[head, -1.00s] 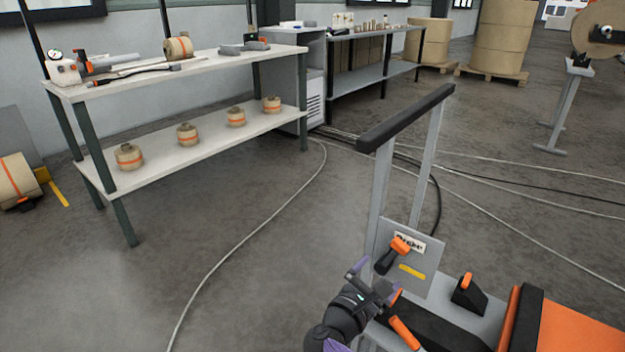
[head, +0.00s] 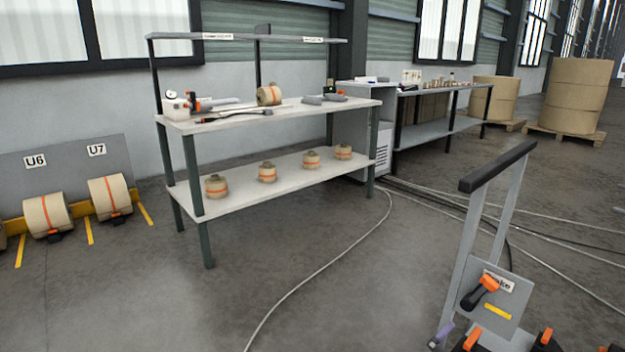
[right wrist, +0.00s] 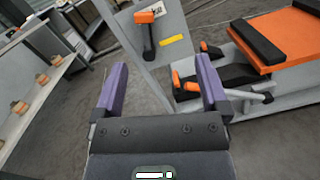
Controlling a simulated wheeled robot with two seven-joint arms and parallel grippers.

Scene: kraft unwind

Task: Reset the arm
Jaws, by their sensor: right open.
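My right gripper (right wrist: 160,90) is open in the right wrist view, with its two purple fingers apart and nothing between them. Ahead of it stands the grey cart panel with an orange-and-black brake lever (right wrist: 148,30). The same lever (head: 480,291) shows at the lower right of the head view. Only a small purple tip of my right gripper (head: 440,335) shows at the bottom of the head view, beside the cart's post. My left gripper is in neither view.
The cart's black-topped handle (head: 497,167) rises at the right. A workbench (head: 275,178) with tools and several small rolls stands at the back. Paper rolls (head: 110,196) sit at the left under U6 and U7 labels.

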